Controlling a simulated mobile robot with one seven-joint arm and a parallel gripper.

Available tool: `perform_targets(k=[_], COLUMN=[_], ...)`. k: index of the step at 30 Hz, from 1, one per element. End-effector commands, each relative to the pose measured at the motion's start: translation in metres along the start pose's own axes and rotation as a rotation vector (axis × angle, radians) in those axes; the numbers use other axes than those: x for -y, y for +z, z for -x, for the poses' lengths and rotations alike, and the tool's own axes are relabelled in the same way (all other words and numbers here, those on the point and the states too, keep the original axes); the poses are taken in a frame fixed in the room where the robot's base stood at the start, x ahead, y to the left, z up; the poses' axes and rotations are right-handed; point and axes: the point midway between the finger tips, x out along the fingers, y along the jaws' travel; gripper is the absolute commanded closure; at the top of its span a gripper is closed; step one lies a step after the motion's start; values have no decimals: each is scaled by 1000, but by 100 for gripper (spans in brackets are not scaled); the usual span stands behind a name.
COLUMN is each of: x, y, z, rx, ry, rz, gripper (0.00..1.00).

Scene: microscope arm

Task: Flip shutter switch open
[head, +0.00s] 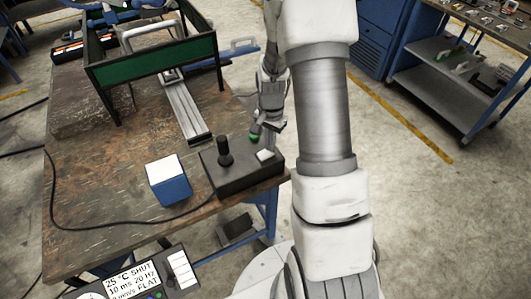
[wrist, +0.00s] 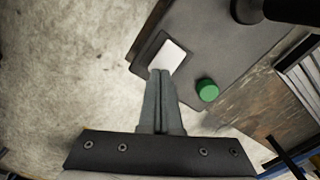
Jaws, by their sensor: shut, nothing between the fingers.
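A dark control box (head: 232,180) sits at the table's right edge, with a black joystick (head: 224,152), a green button (head: 253,138) and a white switch plate (head: 265,155). In the wrist view, the white switch plate (wrist: 170,55) lies in a dark frame, with the green button (wrist: 207,90) to its right. My gripper (wrist: 160,73) is shut and empty. Its fingertips overlap the plate's near edge in that view; I cannot tell whether they touch. In the head view, my gripper (head: 272,135) is beside the green button. A display panel (head: 135,280) reads "SHUT".
A blue and white box (head: 168,181) stands left of the control box. A metal rail (head: 183,108) and a green-panelled frame (head: 155,62) are behind. A black cable (head: 130,222) crosses the wooden table (head: 100,165). A shelved cart (head: 450,80) stands at right.

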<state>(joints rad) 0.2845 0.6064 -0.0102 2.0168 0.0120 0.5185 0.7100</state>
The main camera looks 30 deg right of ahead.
Motion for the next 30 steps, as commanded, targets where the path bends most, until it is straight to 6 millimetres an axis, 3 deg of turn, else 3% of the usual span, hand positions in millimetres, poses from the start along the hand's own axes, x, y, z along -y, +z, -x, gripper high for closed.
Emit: perform_targets(k=[17,30], x=[0,0], y=[1,0], z=[-6,27], rx=[2,0], ry=[1,0], rz=[1,1], gripper=[100,100])
